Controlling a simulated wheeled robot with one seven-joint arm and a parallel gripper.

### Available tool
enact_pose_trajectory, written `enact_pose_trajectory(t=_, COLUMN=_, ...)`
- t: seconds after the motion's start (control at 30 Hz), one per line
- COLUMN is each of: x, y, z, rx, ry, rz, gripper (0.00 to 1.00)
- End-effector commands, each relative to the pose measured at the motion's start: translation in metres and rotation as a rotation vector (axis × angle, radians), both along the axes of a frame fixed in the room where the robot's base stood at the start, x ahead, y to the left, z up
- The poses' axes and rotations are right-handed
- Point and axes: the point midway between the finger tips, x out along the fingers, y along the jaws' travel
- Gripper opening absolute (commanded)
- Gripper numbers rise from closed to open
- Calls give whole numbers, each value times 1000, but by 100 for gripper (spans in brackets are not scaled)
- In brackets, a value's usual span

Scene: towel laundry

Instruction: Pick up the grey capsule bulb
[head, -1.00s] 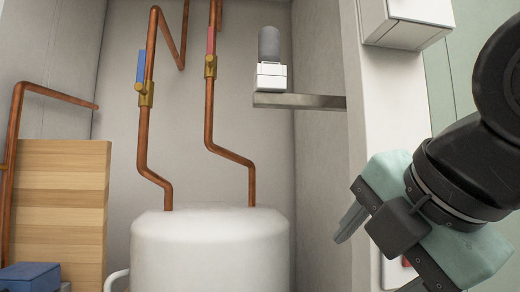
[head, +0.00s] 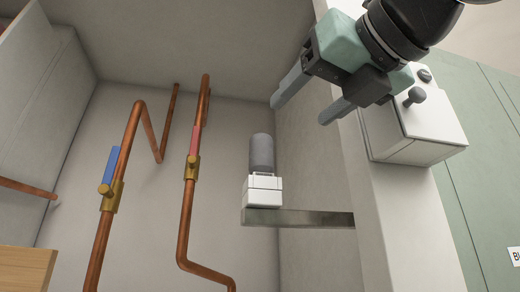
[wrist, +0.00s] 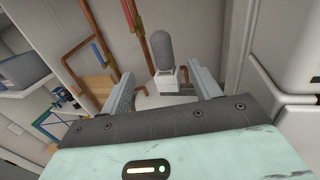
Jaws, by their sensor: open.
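The grey capsule bulb (head: 262,153) stands upright in a white socket block (head: 263,191) on a narrow metal shelf (head: 310,218) in the head view. My gripper (head: 298,104) is open and empty, up and to the right of the bulb, with its fingers pointing down and left. In the wrist view the bulb (wrist: 162,50) shows ahead, between the lines of the two open fingers (wrist: 165,90) and beyond their tips. The socket shows below it. I see no contact between fingers and bulb.
Copper pipes with a blue-handled valve (head: 112,165) and a red-handled valve (head: 194,140) run left of the bulb. A white box with knobs (head: 415,118) sits on the wall edge at right. Air around the bulb's top is clear.

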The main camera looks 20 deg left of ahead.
Motion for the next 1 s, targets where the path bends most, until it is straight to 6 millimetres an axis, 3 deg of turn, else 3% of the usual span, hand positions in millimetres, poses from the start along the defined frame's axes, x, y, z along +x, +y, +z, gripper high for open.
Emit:
enact_pose_trajectory(t=0.13, x=8, y=6, z=5, rx=-5, ry=6, rz=-2, gripper=62)
enact_pose_trajectory(t=0.5, x=61, y=63, z=-2, rx=-2, ry=7, rz=2, gripper=62)
enact_pose_trajectory(t=0.8, x=78, y=81, z=-2, rx=1, ry=6, rz=2, gripper=62)
enact_pose_trajectory(t=1.0, x=99, y=101, z=-5, rx=-2, ry=7, rz=2, gripper=62)
